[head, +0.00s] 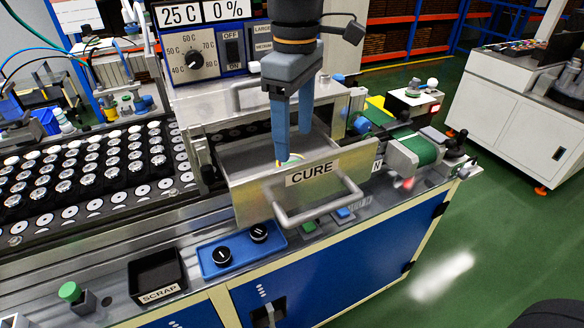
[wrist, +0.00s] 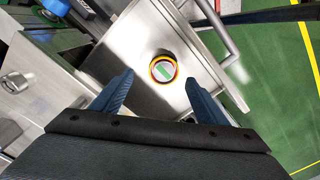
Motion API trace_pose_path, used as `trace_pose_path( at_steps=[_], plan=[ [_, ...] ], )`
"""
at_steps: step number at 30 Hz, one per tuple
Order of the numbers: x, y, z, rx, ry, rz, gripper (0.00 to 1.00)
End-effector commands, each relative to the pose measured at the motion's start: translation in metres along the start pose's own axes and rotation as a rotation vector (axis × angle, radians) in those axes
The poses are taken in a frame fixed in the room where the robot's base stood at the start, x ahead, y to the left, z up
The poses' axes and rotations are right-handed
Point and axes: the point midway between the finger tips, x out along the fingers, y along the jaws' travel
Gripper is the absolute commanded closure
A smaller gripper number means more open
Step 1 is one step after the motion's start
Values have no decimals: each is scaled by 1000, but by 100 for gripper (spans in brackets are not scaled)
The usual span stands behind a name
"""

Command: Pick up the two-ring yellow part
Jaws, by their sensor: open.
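A small round part with a yellow rim (wrist: 162,70) lies on the bare metal floor of the open CURE drawer (head: 350,163). In the wrist view it has a dark and red inner edge and a pale green and white centre; I cannot count its rings surely. In the head view only a sliver of the yellow part (head: 295,158) shows, beside a fingertip and behind the drawer front. My gripper (head: 293,147) points down into the drawer with its blue fingers apart and empty. In the wrist view the part appears between and slightly beyond the fingertips.
The drawer's front wall and handle (head: 318,213) stand close to the fingers. Racks of speaker parts (head: 85,175) fill the left. A green conveyor (head: 418,148) is at right.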

Motion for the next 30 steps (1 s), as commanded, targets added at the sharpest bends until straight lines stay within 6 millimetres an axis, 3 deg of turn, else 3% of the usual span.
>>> trace_pose_path(
  at_steps=[13,23,30],
  plan=[
    [53,-8,0,3,-3,-3,32],
    [61,-6,0,4,-1,0,32],
    [61,-6,0,4,-1,-1,71]
  ],
)
